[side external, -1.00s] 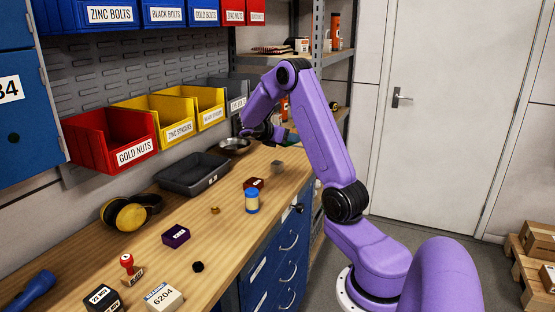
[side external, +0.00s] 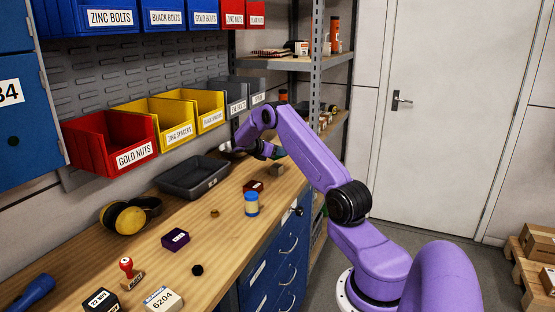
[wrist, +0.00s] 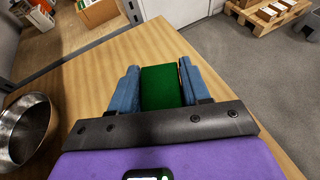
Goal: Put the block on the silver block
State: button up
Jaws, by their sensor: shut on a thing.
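The green block (wrist: 162,88) is between the blue fingers of my gripper (wrist: 161,90) in the wrist view. The fingers press on its two sides, and wood bench top shows beyond it. In the side external view my gripper (side external: 272,152) is low over the far end of the bench, with a bit of the green block (side external: 280,153) showing. A small grey block (side external: 277,170), which looks like the silver block, sits on the bench just below and in front of it. I cannot tell whether the two blocks touch. The silver block is not visible in the wrist view.
A metal bowl (wrist: 27,130) stands left of my gripper in the wrist view. A dark red box (side external: 253,186), a blue-and-cream jar (side external: 251,204) and a grey tray (side external: 192,180) are nearer along the bench. The bench edge and floor lie to the right.

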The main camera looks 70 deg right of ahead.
aim_at(278, 158)
jog(key=shift+w+d+f, duration=0.1)
jog(key=shift+f, duration=1.6)
jog(key=shift+f, duration=0.1)
jog(key=o, duration=1.2)
